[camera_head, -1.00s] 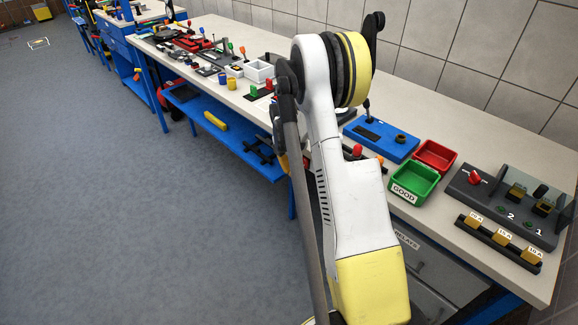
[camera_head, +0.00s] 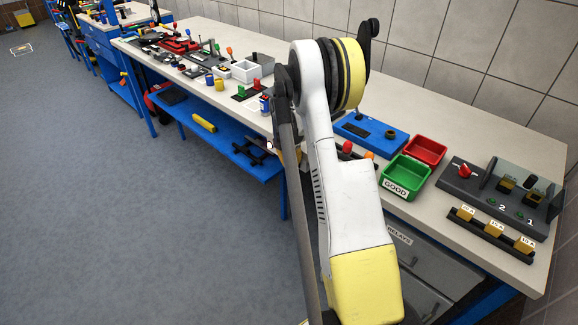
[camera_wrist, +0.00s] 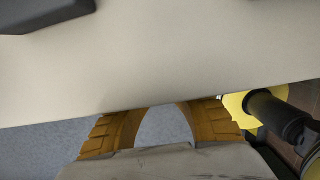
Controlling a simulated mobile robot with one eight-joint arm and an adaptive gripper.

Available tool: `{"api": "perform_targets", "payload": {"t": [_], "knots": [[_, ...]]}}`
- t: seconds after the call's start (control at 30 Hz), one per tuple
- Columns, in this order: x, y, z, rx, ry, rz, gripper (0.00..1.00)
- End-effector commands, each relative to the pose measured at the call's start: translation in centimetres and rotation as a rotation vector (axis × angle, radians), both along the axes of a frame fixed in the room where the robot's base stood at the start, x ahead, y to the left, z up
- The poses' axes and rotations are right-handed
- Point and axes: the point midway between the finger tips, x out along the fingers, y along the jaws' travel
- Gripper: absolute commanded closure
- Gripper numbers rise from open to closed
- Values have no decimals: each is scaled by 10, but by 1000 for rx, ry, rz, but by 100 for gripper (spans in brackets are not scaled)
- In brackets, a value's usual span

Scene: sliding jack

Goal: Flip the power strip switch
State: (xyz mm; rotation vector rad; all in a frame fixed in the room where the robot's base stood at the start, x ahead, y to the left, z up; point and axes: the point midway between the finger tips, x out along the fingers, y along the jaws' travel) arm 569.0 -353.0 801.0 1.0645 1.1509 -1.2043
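I cannot make out a power strip or its switch for certain in either view. A dark panel (camera_head: 485,196) with a red switch or knob (camera_head: 464,171) stands at the right end of the bench in the head view. My gripper (camera_wrist: 160,107) shows at the bottom of the wrist view. Its two ribbed orange fingers stand apart with floor visible between them, and nothing is held. The fingers are near the edge of a pale bench top (camera_wrist: 160,65). In the head view my arm hides the gripper.
A green bin (camera_head: 406,178) marked GOOD and a red bin (camera_head: 426,149) stand left of the panel. A blue lower shelf (camera_head: 225,138) is under the bench. Grey floor is clear to the left.

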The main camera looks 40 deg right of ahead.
Motion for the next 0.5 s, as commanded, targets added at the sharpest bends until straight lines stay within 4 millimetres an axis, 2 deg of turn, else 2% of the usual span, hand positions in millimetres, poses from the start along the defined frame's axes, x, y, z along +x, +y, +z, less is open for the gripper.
{"api": "perform_targets", "payload": {"t": [0.5], "knots": [[0,0,17,0,0,0,100]]}}
